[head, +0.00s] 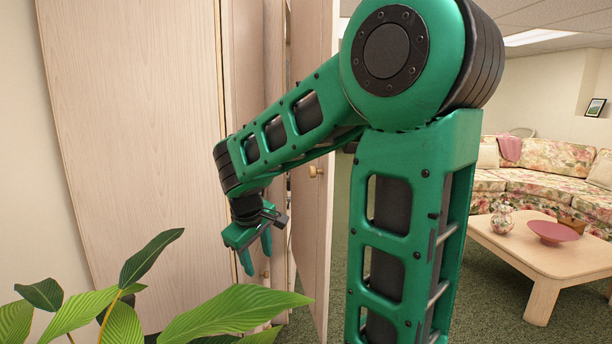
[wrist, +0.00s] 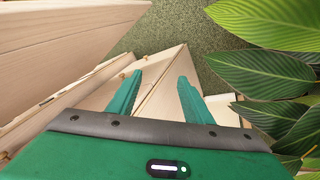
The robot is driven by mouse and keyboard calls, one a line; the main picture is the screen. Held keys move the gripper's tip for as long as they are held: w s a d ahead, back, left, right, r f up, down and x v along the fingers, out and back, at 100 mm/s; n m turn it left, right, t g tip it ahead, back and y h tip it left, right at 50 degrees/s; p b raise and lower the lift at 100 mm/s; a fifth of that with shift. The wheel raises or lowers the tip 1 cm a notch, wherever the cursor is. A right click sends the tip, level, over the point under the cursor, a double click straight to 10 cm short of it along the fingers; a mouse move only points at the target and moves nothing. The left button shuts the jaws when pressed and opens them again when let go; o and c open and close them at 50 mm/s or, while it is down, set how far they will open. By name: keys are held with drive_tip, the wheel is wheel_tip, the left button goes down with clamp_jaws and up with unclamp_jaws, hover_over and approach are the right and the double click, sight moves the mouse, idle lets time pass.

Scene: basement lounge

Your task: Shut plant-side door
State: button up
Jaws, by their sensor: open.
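A wide pale wood panel (head: 135,130) stands at the left in the head view, behind the plant and nearest to it. Narrower pale wood panels stand right of it, and one door panel (head: 312,130) with a round wooden knob (head: 315,172) stands out at an angle. I cannot tell for sure which panel is the plant-side door. My gripper (head: 257,256) is open and empty, pointing down in front of the narrower panels. In the wrist view, its fingers (wrist: 160,76) are spread above pale wood edges, with a small wooden knob (wrist: 122,76) near the left finger.
A leafy plant (head: 215,308) fills the lower left, and its leaves (wrist: 265,65) are close at the gripper's right in the wrist view. A low table (head: 510,249) and a floral sofa (head: 545,160) stand at the right. Green carpet (wrist: 185,35) is bare beyond the fingers.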

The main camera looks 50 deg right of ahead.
drive_tip(key=w+d+r+n+g+h, duration=0.1)
drive_tip(key=w+d+h, duration=0.1)
drive_tip(key=d, duration=0.3)
drive_tip(key=w+d+r+g+h, duration=0.2)
drive_tip(key=d, duration=0.4)
drive_tip(key=n+g+h, duration=0.2)
drive_tip(key=g+h, duration=0.3)
drive_tip(key=h, duration=0.2)
approach(310, 172)
drive_tip(key=x, duration=1)
drive_tip(key=shift+w+d+f, duration=0.2)
drive_tip(key=shift+w+d, duration=0.1)
drive_tip(key=shift+w, duration=0.05)
clamp_jaws()
